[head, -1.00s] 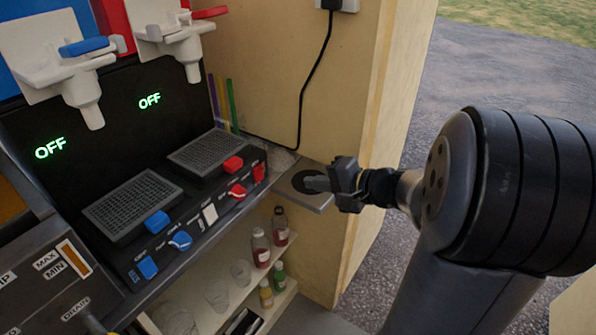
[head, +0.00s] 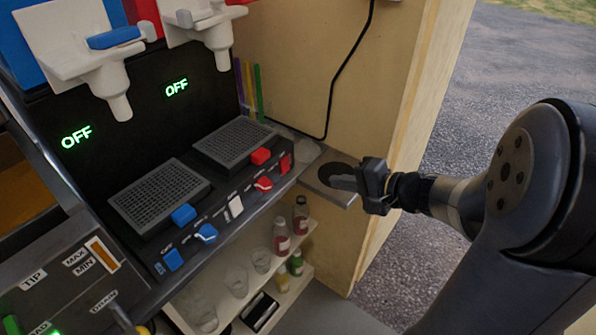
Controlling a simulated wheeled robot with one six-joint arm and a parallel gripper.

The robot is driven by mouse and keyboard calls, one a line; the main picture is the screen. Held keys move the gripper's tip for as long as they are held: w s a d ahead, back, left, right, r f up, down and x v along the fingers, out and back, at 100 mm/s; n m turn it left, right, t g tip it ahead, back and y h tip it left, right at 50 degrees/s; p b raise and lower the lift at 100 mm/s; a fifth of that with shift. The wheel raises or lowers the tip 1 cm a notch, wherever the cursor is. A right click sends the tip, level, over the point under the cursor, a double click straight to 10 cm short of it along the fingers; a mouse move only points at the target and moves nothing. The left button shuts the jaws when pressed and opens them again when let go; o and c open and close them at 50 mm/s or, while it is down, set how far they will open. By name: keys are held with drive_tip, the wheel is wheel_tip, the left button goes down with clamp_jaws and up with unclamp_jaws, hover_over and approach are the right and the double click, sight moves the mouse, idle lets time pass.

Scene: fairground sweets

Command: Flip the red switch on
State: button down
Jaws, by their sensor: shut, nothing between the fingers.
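Which way the rocker is tipped is too small to tell. The green display above the right side (head: 177,87) reads OFF, and so does the left display (head: 76,137). My gripper (head: 338,182) is shut and empty. It points left, to the right of the red switch and apart from it, in front of a small metal shelf with a dark round spot (head: 345,198).
White dispensing taps (head: 110,85) overhang the drip grids. Bottles (head: 300,213) and cups (head: 238,278) stand on shelves below. A wooden wall (head: 290,70) rises behind.

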approach(287, 166)
drive_tip(key=w+a+f, duration=0.1)
drive_tip(key=a+f, duration=0.1)
drive_tip(key=w+a+f, duration=0.1)
drive_tip(key=shift+w+a+f+p, duration=0.3)
drive_tip(key=shift+a+f, duration=0.05)
drive_tip(key=shift+w+a+f, duration=0.1)
drive_tip(key=shift+w+a, duration=0.3)
drive_tip(key=shift+a, duration=0.1)
drive_tip(key=b, duration=0.3)
drive_tip(key=shift+w+a+f, duration=0.1)
drive_tip(key=shift+w+f, duration=0.05)
drive_tip(key=shift+f, duration=0.25)
drive_tip(key=shift+r+p, duration=0.35)
drive_tip(key=shift+p, duration=0.15)
drive_tip(key=shift+r, duration=0.1)
drive_tip(key=shift+r, duration=0.7)
